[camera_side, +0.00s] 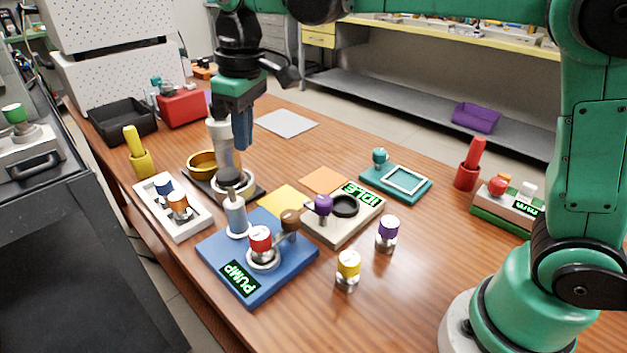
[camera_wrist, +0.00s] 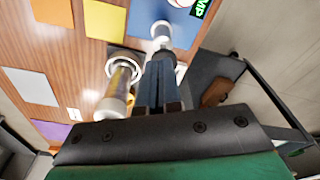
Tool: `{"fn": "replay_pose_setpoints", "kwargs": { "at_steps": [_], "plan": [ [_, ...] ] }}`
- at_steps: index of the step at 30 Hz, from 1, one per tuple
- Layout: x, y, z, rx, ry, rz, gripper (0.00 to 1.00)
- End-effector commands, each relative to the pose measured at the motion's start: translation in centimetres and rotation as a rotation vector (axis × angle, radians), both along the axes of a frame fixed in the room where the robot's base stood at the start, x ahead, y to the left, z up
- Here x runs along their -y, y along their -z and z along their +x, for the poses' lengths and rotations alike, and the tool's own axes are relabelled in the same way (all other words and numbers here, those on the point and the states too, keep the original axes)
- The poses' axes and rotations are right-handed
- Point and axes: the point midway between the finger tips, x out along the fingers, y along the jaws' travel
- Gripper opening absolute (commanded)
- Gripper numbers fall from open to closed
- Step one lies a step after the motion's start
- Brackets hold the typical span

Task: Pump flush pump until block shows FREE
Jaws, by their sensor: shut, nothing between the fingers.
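The flush pump appears to be the upright grey cylinder (camera_side: 236,216) with a dark round knob (camera_side: 229,179) on top, at the back left of a blue block (camera_side: 285,272). The block's green display (camera_side: 239,282) reads PUMP. A red-capped knob (camera_side: 260,240) and a crank with a brown knob (camera_side: 290,220) are also on it. My gripper (camera_side: 243,147) points down, shut and empty, above and slightly behind the dark knob, apart from it in the side view. In the wrist view my gripper (camera_wrist: 160,62) hides part of the pump area; the blue block (camera_wrist: 141,15) shows beyond it.
A white tray (camera_side: 180,227) with knobs is left. A cream block (camera_side: 345,228) showing IDLE is right. Loose yellow (camera_side: 348,265) and purple (camera_side: 388,232) knobs stand in front.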

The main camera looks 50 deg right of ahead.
Motion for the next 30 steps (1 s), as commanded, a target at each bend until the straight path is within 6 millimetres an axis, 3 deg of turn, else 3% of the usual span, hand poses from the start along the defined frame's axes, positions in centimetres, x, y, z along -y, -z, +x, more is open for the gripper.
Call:
{"fn": "replay_pose_setpoints", "kwargs": {
  "at_steps": [6,17,23,30],
  "plan": [
    [-0.9,-2.5,1.8,0.000,-0.001,0.000,0.00],
    [-1.0,-2.9,2.0,0.000,0.000,0.000,0.00],
    [-1.1,-1.9,2.1,0.001,0.000,0.000,0.00],
    [-1.2,1.1,2.3,0.001,-0.001,0.002,0.00]
  ]
}}
